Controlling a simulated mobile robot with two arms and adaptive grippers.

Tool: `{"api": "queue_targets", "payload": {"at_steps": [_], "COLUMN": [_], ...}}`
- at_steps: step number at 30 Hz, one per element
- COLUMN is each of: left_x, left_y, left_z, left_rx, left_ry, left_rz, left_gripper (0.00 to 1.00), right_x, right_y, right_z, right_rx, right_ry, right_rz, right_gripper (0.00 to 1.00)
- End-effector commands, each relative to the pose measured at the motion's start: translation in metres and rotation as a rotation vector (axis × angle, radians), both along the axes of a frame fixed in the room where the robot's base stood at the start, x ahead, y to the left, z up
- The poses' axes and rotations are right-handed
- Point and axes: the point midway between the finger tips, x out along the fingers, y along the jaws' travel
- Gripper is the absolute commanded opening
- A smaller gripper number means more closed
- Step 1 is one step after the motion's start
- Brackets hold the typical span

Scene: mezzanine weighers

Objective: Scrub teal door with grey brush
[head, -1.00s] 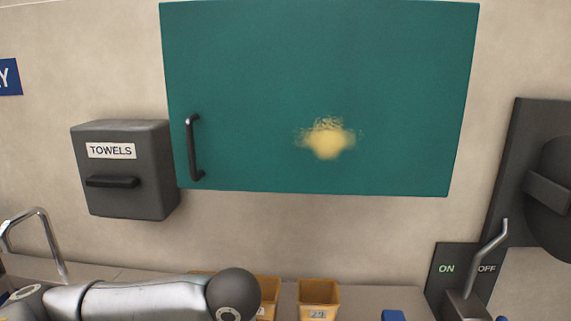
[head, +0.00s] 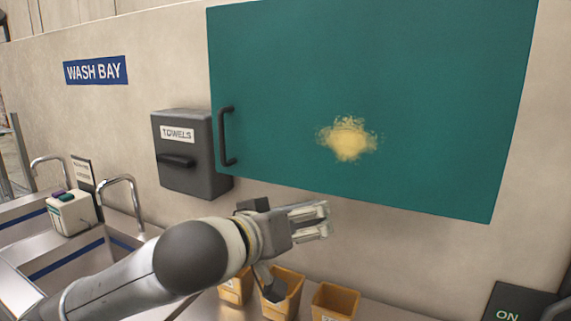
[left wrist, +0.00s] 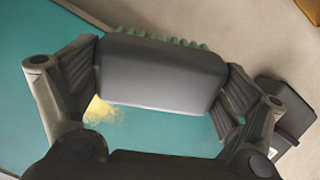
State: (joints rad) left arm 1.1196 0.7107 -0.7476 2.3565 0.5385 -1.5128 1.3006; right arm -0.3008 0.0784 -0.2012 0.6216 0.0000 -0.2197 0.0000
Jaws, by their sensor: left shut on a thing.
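The teal door (head: 290,60) is a closed wall cabinet front with a black handle (head: 228,136) at its left. A yellow smear (head: 347,138) marks its lower middle; the smear also shows in the left wrist view (left wrist: 103,110), beyond the brush. My left gripper (head: 322,220) is just below the door's bottom edge in the head view. In the left wrist view it is shut on the grey brush (left wrist: 160,72), a dark block with green bristles on its far side, facing away from the palm. The brush is hard to make out in the head view. My right gripper is not in view.
A dark towel box (head: 185,155) hangs left of the door. Below are several orange bins (head: 335,302) on the counter. Metal sinks with taps (head: 125,195) and a white box (head: 73,215) are at the left. An ON panel (head: 510,302) stands at lower right.

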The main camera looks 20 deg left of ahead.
Motion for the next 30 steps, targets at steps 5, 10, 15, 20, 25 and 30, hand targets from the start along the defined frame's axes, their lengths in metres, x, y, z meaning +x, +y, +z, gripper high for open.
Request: {"api": "queue_targets", "payload": {"at_steps": [5, 10, 15, 20, 25, 30], "left_x": [0.001, -0.001, 0.005, 0.021, 0.039, 0.051], "left_y": [0.004, 0.011, 0.011, 0.008, 0.004, 0.002], "left_z": [0.073, 0.103, 0.108, 0.108, 0.108, 0.108], "left_rx": [-0.055, -0.067, -0.069, -0.068, -0.068, -0.068], "left_ry": [-0.219, -0.295, -0.305, -0.303, -0.303, -0.303], "left_rz": [0.044, 0.068, 0.073, 0.073, 0.074, 0.073], "left_gripper": [0.74, 0.74, 0.74, 0.74, 0.74, 0.74], "right_x": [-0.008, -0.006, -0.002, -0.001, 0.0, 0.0], "right_y": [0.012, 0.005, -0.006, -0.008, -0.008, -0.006], "right_z": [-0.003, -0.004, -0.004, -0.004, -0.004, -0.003], "right_rx": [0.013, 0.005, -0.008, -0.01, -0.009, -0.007], "right_ry": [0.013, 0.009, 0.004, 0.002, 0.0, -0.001], "right_rz": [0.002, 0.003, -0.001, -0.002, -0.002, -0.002], "right_gripper": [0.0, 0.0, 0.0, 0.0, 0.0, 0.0]}}
